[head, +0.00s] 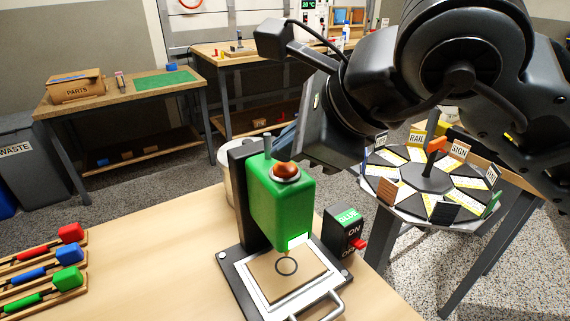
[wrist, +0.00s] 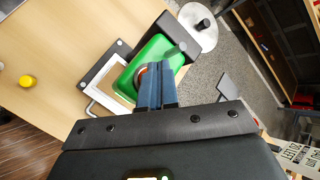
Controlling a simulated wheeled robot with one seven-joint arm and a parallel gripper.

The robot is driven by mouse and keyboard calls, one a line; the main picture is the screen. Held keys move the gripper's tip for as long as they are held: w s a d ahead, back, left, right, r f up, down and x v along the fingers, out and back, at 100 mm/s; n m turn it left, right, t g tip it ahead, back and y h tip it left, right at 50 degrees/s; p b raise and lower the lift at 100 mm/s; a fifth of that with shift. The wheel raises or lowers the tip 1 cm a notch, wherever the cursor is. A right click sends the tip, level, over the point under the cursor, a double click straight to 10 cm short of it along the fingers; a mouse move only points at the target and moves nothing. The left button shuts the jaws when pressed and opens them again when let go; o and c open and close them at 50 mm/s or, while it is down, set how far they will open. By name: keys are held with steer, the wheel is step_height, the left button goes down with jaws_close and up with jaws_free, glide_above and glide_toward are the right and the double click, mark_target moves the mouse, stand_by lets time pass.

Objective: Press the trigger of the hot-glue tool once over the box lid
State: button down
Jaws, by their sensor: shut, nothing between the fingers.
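The green hot-glue tool (head: 282,212) stands upright on its dark stand, with a round orange-red trigger button (head: 287,170) on top. Under its nozzle lies the tan box lid (head: 270,279) with a dark ring mark, on a white plate. My gripper (head: 284,143) is shut and empty, its blue fingers just above and behind the button. In the wrist view the fingertips (wrist: 157,68) overlap the green tool (wrist: 152,55), and the button (wrist: 140,74) shows partly beside them. I cannot tell whether they touch it.
A GLUE switch box (head: 344,231) with a red lever stands right of the tool. Red, blue and green handled tools (head: 68,279) lie in wooden holders at left. A labelled round carousel (head: 425,178) is behind right. The bench middle (head: 150,265) is clear.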

mark_target(289, 170)
steer(key=shift+f+b, duration=0.65)
steer(key=shift+b, duration=0.15)
stand_by(0.8)
steer(key=shift+r, duration=1.05)
steer(key=shift+r+p, duration=1.05)
steer(key=shift+r, duration=1.45)
